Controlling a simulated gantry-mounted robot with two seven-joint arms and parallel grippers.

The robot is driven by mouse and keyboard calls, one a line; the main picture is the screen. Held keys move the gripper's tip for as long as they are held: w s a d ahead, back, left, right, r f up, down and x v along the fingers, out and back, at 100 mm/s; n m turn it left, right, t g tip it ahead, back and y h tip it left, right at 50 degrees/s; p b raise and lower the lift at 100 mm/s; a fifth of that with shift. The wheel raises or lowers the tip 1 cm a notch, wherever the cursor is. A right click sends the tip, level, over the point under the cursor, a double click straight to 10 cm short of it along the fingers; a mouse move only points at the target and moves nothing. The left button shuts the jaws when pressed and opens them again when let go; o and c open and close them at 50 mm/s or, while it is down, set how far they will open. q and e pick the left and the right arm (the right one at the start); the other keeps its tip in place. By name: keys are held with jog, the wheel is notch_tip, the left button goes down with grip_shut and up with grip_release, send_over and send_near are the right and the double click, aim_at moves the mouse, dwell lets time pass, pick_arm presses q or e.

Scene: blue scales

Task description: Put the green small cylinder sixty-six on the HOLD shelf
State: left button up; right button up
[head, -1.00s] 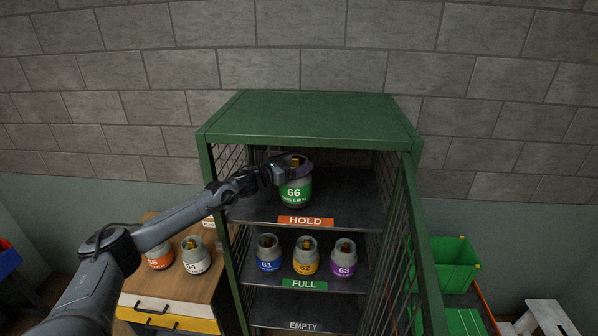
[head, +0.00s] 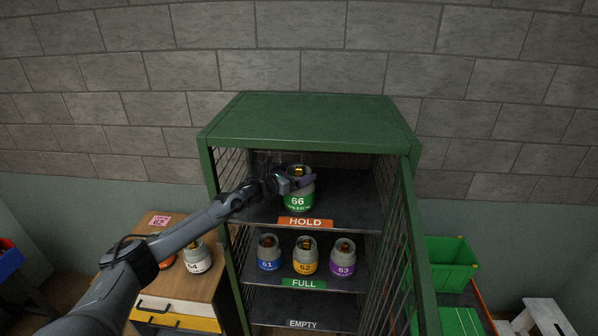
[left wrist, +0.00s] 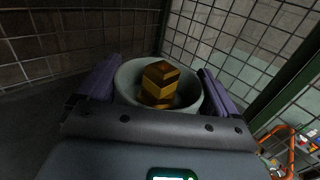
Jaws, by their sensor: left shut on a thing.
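The small cylinder sixty-six (head: 297,203), grey with a green label band and a brass valve, is upright at the HOLD shelf (head: 350,205), the top shelf of the green cage. My left gripper (head: 293,182) is shut on it near its top. In the left wrist view the cylinder's grey collar and brass valve (left wrist: 158,84) sit between the two purple fingers (left wrist: 158,88). The cylinder's base is close to the shelf surface behind the orange HOLD sign (head: 305,222); I cannot tell whether it touches. My right gripper is not in view.
Cylinders 61 (head: 269,253), 62 (head: 305,257) and 63 (head: 343,258) stand on the FULL shelf below. The cage's mesh door (head: 405,245) is open at the right. Cylinder 64 (head: 198,257) stands on the wooden cabinet at the left. The HOLD shelf is clear to the right.

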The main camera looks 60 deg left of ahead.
pick_arm(q)
jog(key=shift+r, duration=0.1)
jog(key=o, duration=1.7)
jog(key=shift+s+f, duration=0.25)
jog(key=shift+s, duration=0.7)
jog(key=shift+s+d, duration=0.2)
jog(key=shift+s, duration=0.45)
jog(key=s, duration=0.5)
jog(key=s+d+p, duration=0.1)
jog(key=s, duration=0.2)
jog(key=shift+s+r, duration=0.15)
jog(key=shift+s, duration=0.2)
